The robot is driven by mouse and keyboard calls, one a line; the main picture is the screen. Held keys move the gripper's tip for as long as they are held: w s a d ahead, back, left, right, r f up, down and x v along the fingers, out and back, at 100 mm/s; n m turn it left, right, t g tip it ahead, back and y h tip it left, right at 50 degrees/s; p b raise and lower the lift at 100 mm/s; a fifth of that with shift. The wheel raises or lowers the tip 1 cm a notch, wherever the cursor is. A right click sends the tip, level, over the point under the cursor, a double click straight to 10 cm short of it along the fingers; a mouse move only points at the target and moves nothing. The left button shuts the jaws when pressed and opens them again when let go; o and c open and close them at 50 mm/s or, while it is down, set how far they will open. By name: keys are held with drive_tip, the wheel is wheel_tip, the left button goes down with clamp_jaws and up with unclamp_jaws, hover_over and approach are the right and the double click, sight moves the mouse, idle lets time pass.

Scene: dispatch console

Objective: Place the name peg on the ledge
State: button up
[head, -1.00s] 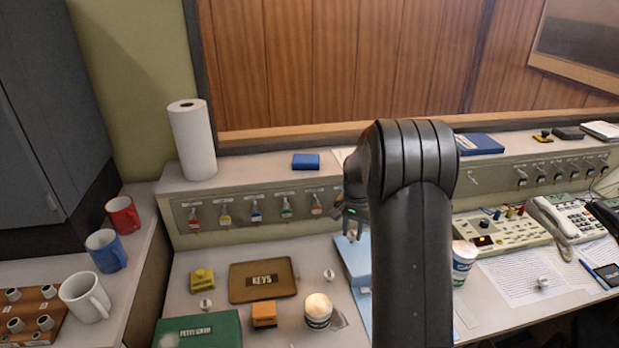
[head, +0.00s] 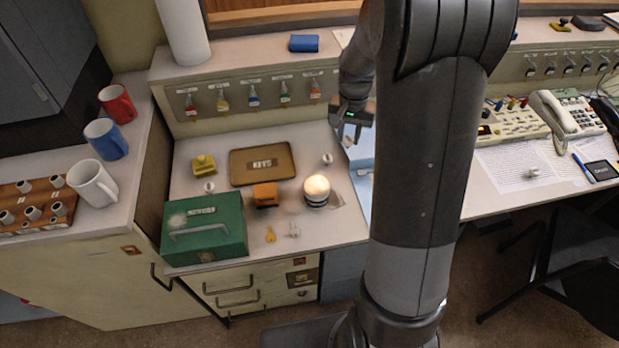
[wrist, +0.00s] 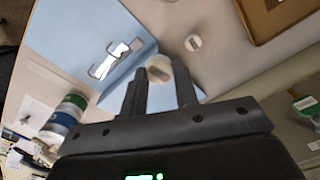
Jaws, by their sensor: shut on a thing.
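My gripper (head: 351,125) is in front of the switch panel, above the blue folder (head: 363,183), partly behind my arm. In the wrist view its fingers (wrist: 161,76) are shut on a short pale round peg (wrist: 158,67) at their tips. The folder with its metal clip shows behind it there. The held peg is not clear in the head view. The ledge (head: 246,57) runs along the top of the panel. Other small pale pegs lie on the desk, one right of the key tray (head: 327,159); a loose peg (wrist: 193,42) shows in the wrist view.

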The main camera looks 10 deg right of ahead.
drive_tip(key=s+d+f+m, duration=0.2)
drive_tip(key=s+d, duration=0.3)
drive_tip(key=s, duration=0.5)
drive_tip(key=w+a+f, duration=0.2)
drive_tip(key=a, duration=0.1)
drive_tip(key=w+a+f, duration=0.2)
drive_tip(key=a, duration=0.1)
drive_tip(key=w+a+f, duration=0.2)
drive_tip(key=a+f, duration=0.1)
drive_tip(key=shift+w+a+f, duration=0.1)
drive_tip(key=shift+f, duration=1.9)
drive_tip(key=shift+f, duration=0.1)
drive_tip(key=o, duration=0.9)
drive_tip(key=shift+o, duration=0.2)
